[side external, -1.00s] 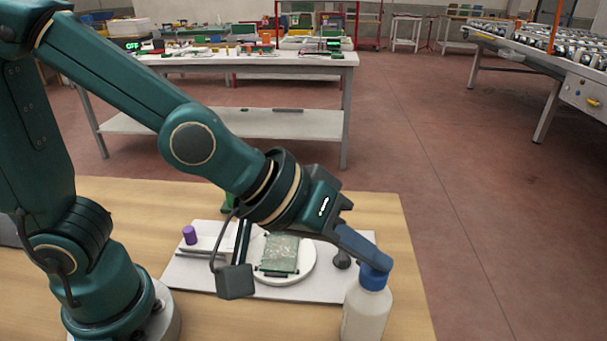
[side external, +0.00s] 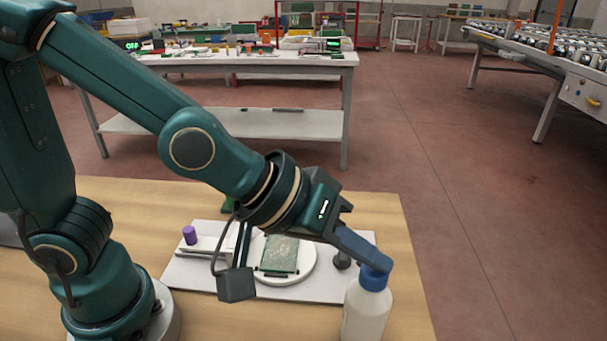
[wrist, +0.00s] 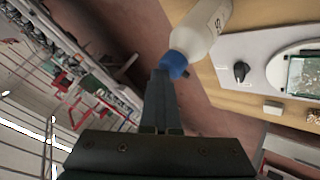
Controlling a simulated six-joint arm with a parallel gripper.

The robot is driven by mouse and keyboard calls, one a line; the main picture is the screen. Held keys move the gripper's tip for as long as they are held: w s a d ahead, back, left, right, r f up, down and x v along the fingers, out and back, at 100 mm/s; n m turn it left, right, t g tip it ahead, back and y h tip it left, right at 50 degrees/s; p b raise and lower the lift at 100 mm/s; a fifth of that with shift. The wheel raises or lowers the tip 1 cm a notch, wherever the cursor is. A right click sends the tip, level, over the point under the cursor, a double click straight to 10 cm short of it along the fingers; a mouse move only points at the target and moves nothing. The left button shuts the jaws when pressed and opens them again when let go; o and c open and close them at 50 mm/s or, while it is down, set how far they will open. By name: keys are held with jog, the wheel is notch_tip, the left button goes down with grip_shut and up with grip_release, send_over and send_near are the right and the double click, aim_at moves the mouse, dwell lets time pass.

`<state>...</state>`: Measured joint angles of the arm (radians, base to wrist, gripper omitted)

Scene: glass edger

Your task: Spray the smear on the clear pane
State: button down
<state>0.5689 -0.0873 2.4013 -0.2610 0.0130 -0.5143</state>
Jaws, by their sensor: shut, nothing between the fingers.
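A white bottle (side external: 367,312) with a blue cap (side external: 374,279) stands upright at the front right of the wooden table. In the wrist view the bottle (wrist: 205,32) shows part of its dark lettering. My gripper (side external: 374,258) is shut and empty, its fingertips at the top of the cap; I cannot tell whether they touch it. The shut fingers (wrist: 161,76) also end beside the cap in the wrist view. The pane (side external: 280,254) lies on a round white plate (side external: 306,262), looking greenish and speckled. I cannot make out the smear separately from the speckles.
A pale board (side external: 190,277) on the table (side external: 130,205) carries the plate, a purple-topped piece (side external: 189,235) at left and a dark knob (side external: 342,260) at right. My wrist camera hangs close above the board. A cluttered bench (side external: 250,60) stands behind, across open floor.

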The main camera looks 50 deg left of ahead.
aim_at(365, 272)
jog(key=shift+s+a+f, duration=0.15)
jog(key=shift+s+f, duration=0.15)
jog(key=shift+f, duration=0.5)
jog(key=shift+s+r, duration=0.1)
jog(key=shift+s, duration=0.1)
jog(key=shift+w, duration=0.2)
dwell(0.8)
jog(key=r, duration=0.3)
jog(key=shift+w+d+r, duration=0.15)
jog(key=shift+d+r, duration=0.05)
jog(key=shift+a+r, duration=0.1)
jog(key=shift+r, duration=0.75)
jog(key=a+r+n+t+y, duration=0.2)
jog(key=a+r, duration=0.1)
jog(key=a, duration=0.6)
jog(key=s+a+f+m+g+y, duration=0.3)
jog(key=s+a+f, duration=0.3)
jog(key=s, duration=0.3)
jog(key=shift+a+m+g, duration=0.6)
jog(key=shift+a+m, duration=0.1)
jog(key=shift+a, duration=0.15)
